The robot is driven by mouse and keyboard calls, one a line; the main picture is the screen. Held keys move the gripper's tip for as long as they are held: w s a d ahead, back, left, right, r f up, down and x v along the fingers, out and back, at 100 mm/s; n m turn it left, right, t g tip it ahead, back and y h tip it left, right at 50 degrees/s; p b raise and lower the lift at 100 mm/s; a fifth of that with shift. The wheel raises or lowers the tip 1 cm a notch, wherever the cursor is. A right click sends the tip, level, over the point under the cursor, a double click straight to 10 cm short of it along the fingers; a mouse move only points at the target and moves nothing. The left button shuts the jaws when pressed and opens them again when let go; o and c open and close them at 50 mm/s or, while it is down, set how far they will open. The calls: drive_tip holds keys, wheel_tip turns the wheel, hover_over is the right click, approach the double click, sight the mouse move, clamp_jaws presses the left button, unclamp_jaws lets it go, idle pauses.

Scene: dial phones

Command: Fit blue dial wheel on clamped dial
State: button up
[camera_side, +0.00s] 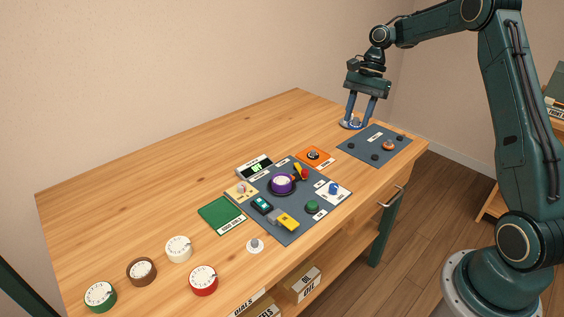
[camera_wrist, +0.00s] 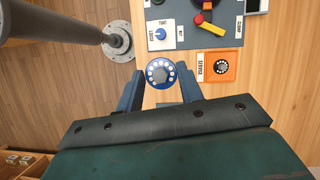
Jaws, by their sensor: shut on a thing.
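My gripper (camera_side: 356,117) points down at the far right end of the table, beside the small grey panel. It is shut on the blue dial wheel (camera_side: 352,124), which has a ring of pale finger holes. In the wrist view the wheel (camera_wrist: 160,73) sits between the two fingertips, holes facing the camera. I cannot tell whether it touches the table. The purple dial (camera_side: 282,183) with a white centre sits in a dark round holder on the larger grey panel, with a red and yellow clamp handle (camera_side: 300,173) beside it.
The small grey panel (camera_side: 373,146) holds several knobs. Loose dials (camera_side: 178,249) stand front left.

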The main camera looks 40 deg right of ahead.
drive_tip(key=shift+s+a+f+n+g+h, duration=0.7)
drive_tip(key=shift+a+f+n, duration=1.45)
drive_tip(key=shift+a+n, duration=0.75)
drive_tip(key=shift+s+a+f+n+g+h, duration=0.55)
drive_tip(key=shift+a+f+n+h, duration=0.2)
drive_tip(key=shift+a+f+n, duration=1.95)
drive_tip(key=shift+s+a+f+n+g+h, duration=0.7)
drive_tip(key=shift+a+f+n, duration=0.9)
drive_tip(key=shift+a+n, duration=1.4)
drive_tip(key=shift+w+a+m, duration=0.15)
drive_tip(key=shift+a+m, duration=0.25)
drive_tip(key=shift+m, duration=0.1)
drive_tip(key=shift+w+a+r+m+y, duration=0.2)
drive_tip(key=shift+w+m, duration=0.15)
drive_tip(key=shift+w, duration=0.15)
drive_tip(key=shift+w+a+r+m+y, duration=0.1)
drive_tip(key=shift+w+r+m, duration=0.1)
drive_tip(key=shift+w+m, duration=0.25)
drive_tip(key=w+d+r+m+t+y, duration=0.1)
drive_tip(key=w+r+m+t+y, duration=0.2)
drive_tip(key=w+r+m, duration=0.9)
drive_tip(key=shift+w+d+r+m+t+y, duration=0.25)
drive_tip(key=shift+r+m+t, duration=0.5)
drive_tip(key=shift+r+m, duration=1.4)
